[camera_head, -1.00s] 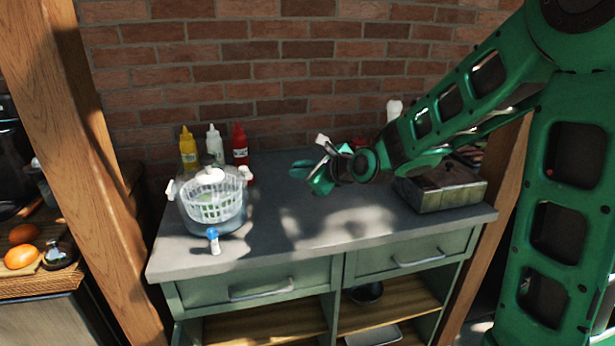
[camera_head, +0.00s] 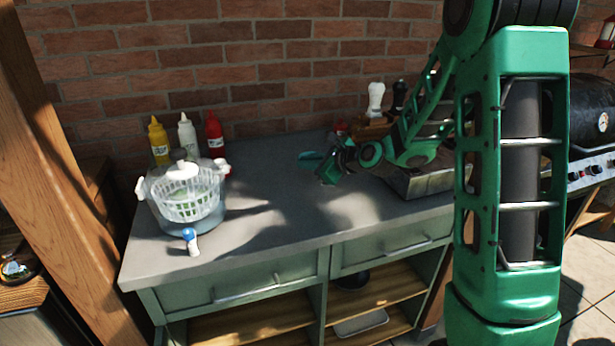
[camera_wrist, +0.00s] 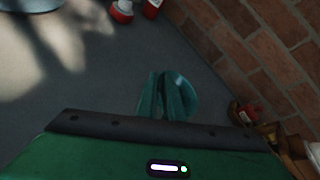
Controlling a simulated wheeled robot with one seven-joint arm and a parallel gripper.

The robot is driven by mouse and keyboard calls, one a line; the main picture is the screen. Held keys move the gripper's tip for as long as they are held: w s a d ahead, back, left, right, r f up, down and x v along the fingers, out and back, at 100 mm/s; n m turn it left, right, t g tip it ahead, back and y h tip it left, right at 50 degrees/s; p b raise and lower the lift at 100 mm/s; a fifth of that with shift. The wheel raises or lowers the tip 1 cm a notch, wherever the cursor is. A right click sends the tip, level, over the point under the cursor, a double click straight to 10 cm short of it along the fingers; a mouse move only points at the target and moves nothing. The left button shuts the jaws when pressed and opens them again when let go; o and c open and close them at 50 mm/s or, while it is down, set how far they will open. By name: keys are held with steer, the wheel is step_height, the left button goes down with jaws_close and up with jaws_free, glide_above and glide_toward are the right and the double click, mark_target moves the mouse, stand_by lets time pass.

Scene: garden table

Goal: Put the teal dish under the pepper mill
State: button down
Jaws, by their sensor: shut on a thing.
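The teal dish (camera_head: 309,156) is at my gripper (camera_head: 330,166), over the back middle of the grey counter. In the wrist view the dish (camera_wrist: 184,96) is gripped at its rim between the fingers (camera_wrist: 160,98). I cannot tell whether it touches the counter. A dark mill (camera_head: 399,95), likely the pepper mill, stands at the back right beside a white mill (camera_head: 375,98). Both bases are partly hidden by other things and my arm. In the wrist view a pale piece shows at the lower right edge, too cut off to identify.
A salad spinner (camera_head: 186,195) and a blue-capped shaker (camera_head: 191,241) stand at the left. Yellow (camera_head: 159,140), white (camera_head: 188,135) and red (camera_head: 214,135) bottles line the back. A metal box (camera_head: 420,180) is at the right, partly behind my arm. The counter's front middle is clear.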

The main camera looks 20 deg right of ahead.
mark_target(309, 184)
steer(key=shift+w+d+f, duration=0.15)
steer(key=shift+d+f, duration=0.15)
steer(key=shift+d, duration=0.15)
steer(key=shift+f, duration=1.9)
steer(key=shift+f, duration=0.1)
steer(key=c, duration=1.9)
jaws_free()
